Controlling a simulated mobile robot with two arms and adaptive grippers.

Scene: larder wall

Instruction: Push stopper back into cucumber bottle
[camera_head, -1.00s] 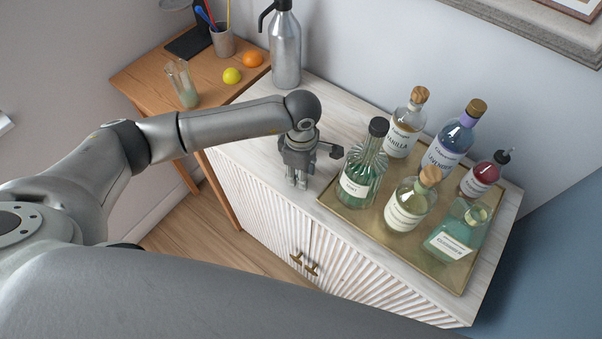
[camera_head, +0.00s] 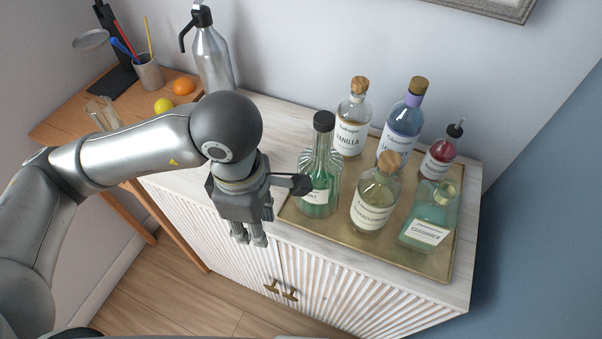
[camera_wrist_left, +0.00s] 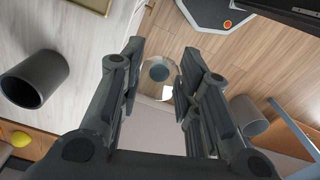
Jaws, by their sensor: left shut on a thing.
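The cucumber bottle (camera_head: 419,232) is a squat, square teal bottle with a white label. It stands upright at the front right of the brass tray (camera_head: 432,267), and its short neck shows a pale yellowish ring at the top. My left gripper (camera_head: 250,238) points down left of the tray, over the sideboard's front edge in the picture, well apart from the cucumber bottle. In the left wrist view a small round, clear stopper (camera_wrist_left: 158,74) with a dark bluish centre sits between the fingertips (camera_wrist_left: 160,82). The fingers hide it in the head view. My right gripper is out of view.
A ribbed mint-green bottle (camera_head: 320,165) with a black cap stands closest to my gripper. A corked elderflower bottle (camera_head: 374,205) is between it and the cucumber bottle. Vanilla (camera_head: 351,125), lavender (camera_head: 401,130) and red (camera_head: 438,160) bottles stand behind. A siphon (camera_head: 212,55) stands back left.

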